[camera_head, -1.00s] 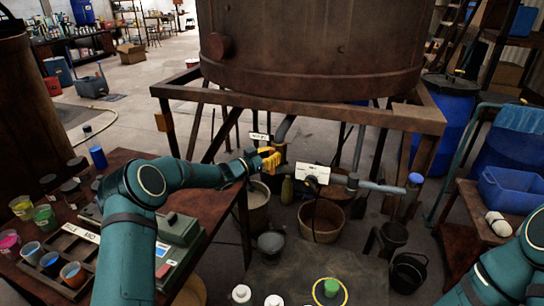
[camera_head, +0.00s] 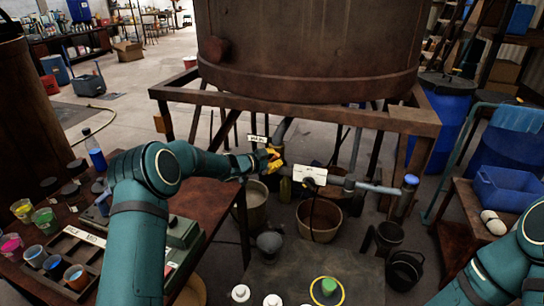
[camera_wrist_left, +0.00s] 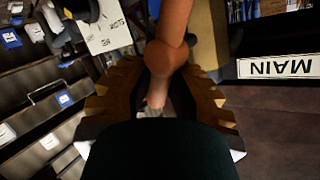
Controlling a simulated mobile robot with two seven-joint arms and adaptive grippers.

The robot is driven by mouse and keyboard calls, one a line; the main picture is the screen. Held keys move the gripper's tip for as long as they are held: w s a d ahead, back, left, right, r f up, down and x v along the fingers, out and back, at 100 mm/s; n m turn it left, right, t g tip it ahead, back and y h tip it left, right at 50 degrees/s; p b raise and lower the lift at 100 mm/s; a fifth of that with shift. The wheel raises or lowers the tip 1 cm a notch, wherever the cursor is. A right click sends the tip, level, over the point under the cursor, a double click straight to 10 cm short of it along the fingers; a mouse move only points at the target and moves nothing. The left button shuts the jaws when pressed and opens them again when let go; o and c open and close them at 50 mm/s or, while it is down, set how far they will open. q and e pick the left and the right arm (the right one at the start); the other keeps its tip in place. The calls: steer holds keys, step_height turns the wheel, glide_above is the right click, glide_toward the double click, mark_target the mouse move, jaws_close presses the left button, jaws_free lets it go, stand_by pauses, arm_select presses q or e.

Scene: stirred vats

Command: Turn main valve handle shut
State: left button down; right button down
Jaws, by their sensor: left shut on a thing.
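My left gripper (camera_head: 274,160), with yellow fingers, is at the pipe under the big rusty vat (camera_head: 310,50), just right of a small white label (camera_head: 258,139). In the left wrist view its fingers (camera_wrist_left: 160,95) stand on both sides of an orange-brown pipe with a rounded joint (camera_wrist_left: 165,58). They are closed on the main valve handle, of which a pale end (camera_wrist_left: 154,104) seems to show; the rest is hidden. A white MAIN label (camera_wrist_left: 279,67) appears upside down beside them. My right gripper is out of view.
Buckets (camera_head: 320,218) stand below. The vat's rusty frame (camera_head: 400,120) is close above. A table with paint cups (camera_head: 44,218) is at left.

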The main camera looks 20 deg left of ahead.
arm_select(q)
steer(key=shift+d+m+y, duration=0.3)
steer(key=shift+m+y, duration=0.3)
steer(key=shift+d+f+m+g+y, duration=0.15)
steer(key=shift+f+m+g+y, duration=0.15)
steer(key=shift+m+y, duration=0.3)
steer(key=shift+d+f+m+g+y+b, duration=0.1)
steer(key=shift+f+m+y+b, duration=0.15)
steer(key=shift+m+y+b, duration=0.55)
steer(key=shift+d+f+m+g+y+b, duration=0.1)
steer(key=shift+f+m+y+b, duration=0.2)
steer(key=shift+m+y+b, duration=0.45)
steer(key=shift+d+f+m+g+y+b, duration=0.1)
steer(key=shift+f+m+y+b, duration=0.15)
steer(key=shift+m+y+b, duration=0.55)
steer(key=shift+a+y, duration=0.1)
steer(key=shift+y, duration=0.15)
steer(key=c, duration=0.9)
jaws_free()
